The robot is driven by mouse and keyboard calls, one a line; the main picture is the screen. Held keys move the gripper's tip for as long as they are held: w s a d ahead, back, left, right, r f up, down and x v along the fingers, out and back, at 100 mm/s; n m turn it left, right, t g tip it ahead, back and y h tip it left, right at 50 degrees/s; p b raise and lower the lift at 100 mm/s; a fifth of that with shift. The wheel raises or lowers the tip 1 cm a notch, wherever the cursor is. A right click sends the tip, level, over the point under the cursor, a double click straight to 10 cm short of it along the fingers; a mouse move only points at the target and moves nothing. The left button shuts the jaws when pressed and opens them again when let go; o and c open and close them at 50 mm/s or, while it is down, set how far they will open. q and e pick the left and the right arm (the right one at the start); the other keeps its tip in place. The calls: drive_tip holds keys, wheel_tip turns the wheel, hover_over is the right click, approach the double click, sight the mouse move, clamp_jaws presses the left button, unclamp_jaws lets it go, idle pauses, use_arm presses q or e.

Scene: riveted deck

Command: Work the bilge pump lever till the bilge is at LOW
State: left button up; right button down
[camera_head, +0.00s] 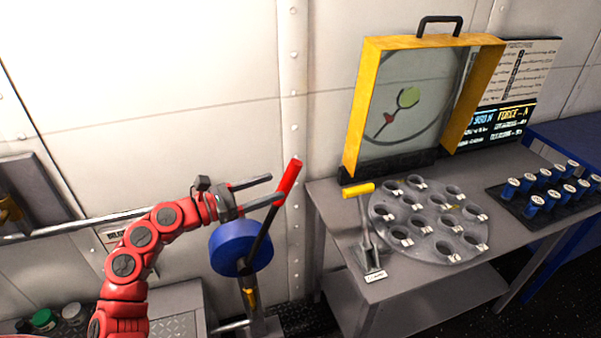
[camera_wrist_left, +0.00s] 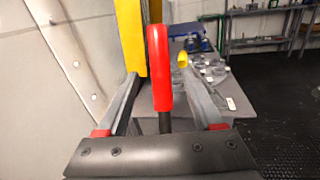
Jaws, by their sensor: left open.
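The pump lever has a red grip (camera_head: 288,177) on a dark rod that leans up and right past a blue round body (camera_head: 232,247). My left gripper (camera_head: 276,189) is open at the red grip. In the left wrist view the red grip (camera_wrist_left: 159,70) stands between the two spread fingers of my left gripper (camera_wrist_left: 161,85), with space on both sides. I cannot tell whether a finger touches it. No readable bilge level shows; a small plate (camera_head: 115,237) on the wall is partly hidden by my arm. My right gripper is not in view.
A grey table (camera_head: 400,290) at right holds a yellow-handled lever (camera_head: 358,190), a round plate with cups (camera_head: 428,222), a yellow-framed case (camera_head: 355,120) and blue canisters (camera_head: 545,195). A riveted wall (camera_head: 150,60) stands close behind. A pipe (camera_head: 85,222) runs at left.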

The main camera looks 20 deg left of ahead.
use_arm(q)
drive_tip(key=p+x, duration=0.1)
drive_tip(key=x, duration=0.7)
drive_tip(key=shift+w+d+p, duration=0.25)
drive_tip(key=shift+p, duration=0.05)
drive_tip(key=shift+c, duration=0.3)
clamp_jaws()
idle(0.7)
